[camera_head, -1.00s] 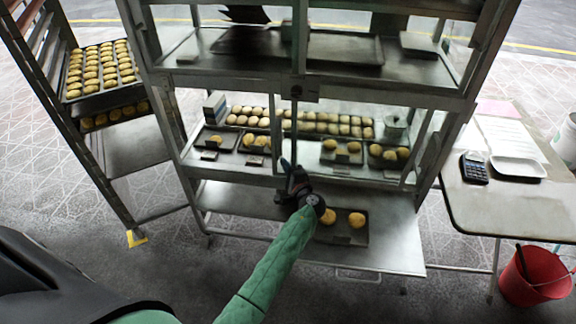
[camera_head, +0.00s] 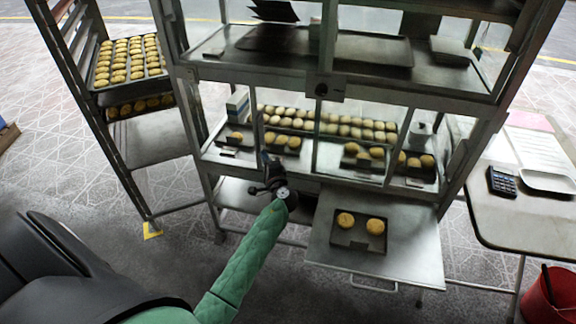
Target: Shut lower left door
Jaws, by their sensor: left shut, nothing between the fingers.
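The glass-fronted cabinet (camera_head: 328,86) stands before me with several tiers. In its lower glazed tier, a thin door-like upright (camera_head: 257,135) stands left of the middle post (camera_head: 318,135). I cannot tell how far the lower left door is open. My left gripper (camera_head: 267,162) is shut and empty, at the bottom edge of that tier, close to the upright. I cannot tell whether they touch. My forearm hides part of the lower level. My right gripper is not in view.
A flat panel (camera_head: 420,250) juts toward me at the lower right, bearing a tray with two buns (camera_head: 360,224). A rack (camera_head: 128,155) with trays of buns stands left. A table (camera_head: 500,210) and a red bucket (camera_head: 545,300) stand right.

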